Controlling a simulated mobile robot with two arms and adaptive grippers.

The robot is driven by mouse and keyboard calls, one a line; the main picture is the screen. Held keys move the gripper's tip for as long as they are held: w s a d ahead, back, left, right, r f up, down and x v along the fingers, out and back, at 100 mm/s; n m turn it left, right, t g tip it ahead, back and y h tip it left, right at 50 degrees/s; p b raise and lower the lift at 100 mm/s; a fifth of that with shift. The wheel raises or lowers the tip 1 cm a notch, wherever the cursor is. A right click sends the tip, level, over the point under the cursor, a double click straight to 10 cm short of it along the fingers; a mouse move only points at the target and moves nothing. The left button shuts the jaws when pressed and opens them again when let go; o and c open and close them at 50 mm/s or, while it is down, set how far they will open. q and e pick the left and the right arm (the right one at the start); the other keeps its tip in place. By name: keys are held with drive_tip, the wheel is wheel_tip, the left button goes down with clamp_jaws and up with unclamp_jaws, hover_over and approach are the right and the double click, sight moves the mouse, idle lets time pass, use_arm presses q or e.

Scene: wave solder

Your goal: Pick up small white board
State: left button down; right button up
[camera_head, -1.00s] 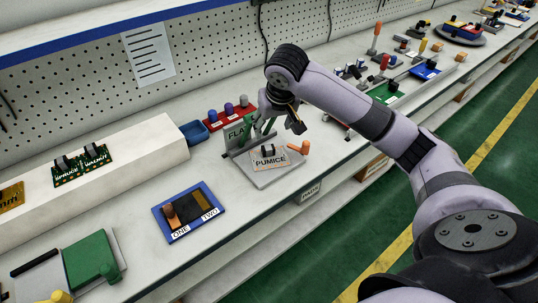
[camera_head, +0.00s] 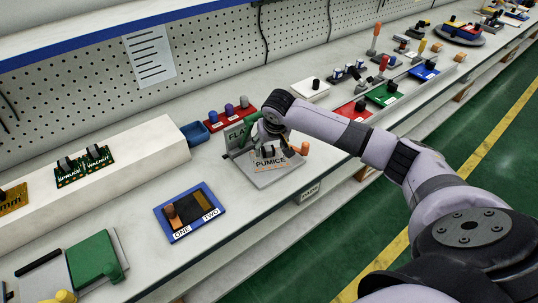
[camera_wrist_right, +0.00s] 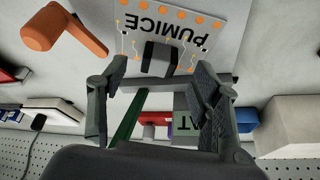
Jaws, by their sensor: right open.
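A small pale board marked PUMICE (camera_head: 270,163), with orange dots and a black grip block, lies on a grey fixture plate (camera_head: 272,182). In the right wrist view the board (camera_wrist_right: 195,52) is at the top, with its black block (camera_wrist_right: 160,57) near and between my fingertips. My right gripper (camera_head: 270,140) is just above the board, and its own arm partly hides it. In the right wrist view the gripper (camera_wrist_right: 159,72) has its fingers apart around the block; contact cannot be told. My left gripper is not in view.
An orange handle (camera_head: 304,148) stands at the fixture's right. A red rack with knobs (camera_head: 230,116), a blue bin (camera_head: 195,133) and a blue ONE/TWO tray (camera_head: 207,230) are nearby. A white plate with black knob (camera_head: 304,91) lies farther back.

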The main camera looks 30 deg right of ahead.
sight(269, 150)
drive_tip(key=x, duration=0.3)
drive_tip(key=shift+w+f, duration=0.1)
drive_tip(key=shift+f, duration=0.05)
drive_tip(key=shift+c, duration=0.2)
clamp_jaws()
idle(0.4)
